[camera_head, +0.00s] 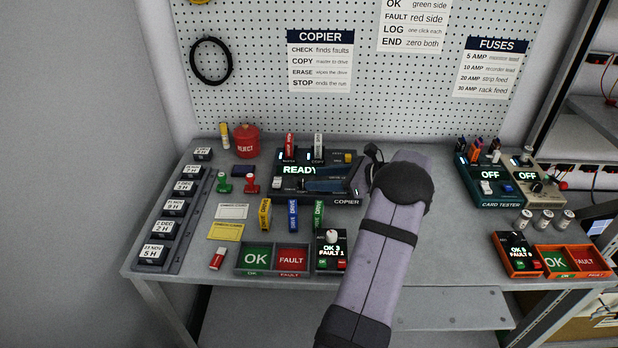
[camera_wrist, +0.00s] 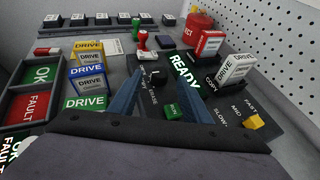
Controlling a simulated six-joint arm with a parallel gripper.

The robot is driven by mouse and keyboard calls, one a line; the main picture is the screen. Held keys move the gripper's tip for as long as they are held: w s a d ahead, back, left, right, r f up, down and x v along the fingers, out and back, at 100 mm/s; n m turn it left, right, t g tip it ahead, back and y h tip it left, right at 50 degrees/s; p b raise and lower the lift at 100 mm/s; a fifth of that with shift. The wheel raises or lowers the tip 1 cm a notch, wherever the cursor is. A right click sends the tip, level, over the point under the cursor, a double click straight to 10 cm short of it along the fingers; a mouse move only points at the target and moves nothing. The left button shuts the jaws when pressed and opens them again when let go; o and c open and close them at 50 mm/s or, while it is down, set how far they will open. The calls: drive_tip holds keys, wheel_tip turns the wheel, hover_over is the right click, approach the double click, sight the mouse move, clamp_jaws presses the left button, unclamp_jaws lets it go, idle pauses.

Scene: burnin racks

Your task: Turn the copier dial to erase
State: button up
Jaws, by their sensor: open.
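The copier (camera_head: 345,201) is a dark unit in the middle of the table, with a lit display (camera_head: 298,170) reading READY. My gripper (camera_head: 310,185) is low over the copier's front panel. In the wrist view its two blue fingers (camera_wrist: 160,84) are spread, one on each side of the dial. I cannot tell whether they touch it. The dial is hidden in the head view.
A green button (camera_wrist: 172,110) and a yellow speed slider (camera_wrist: 253,122) sit near the fingers. Two drives (camera_wrist: 209,44) stand upright in the copier. Drive boxes (camera_head: 265,214) and OK/FAULT trays (camera_head: 257,258) lie in front. A card tester (camera_head: 497,189) is at right.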

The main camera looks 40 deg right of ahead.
sight(305, 179)
drive_tip(key=shift+p+x, duration=0.4)
drive_tip(key=shift+x, duration=1.6)
drive_tip(key=c, duration=1)
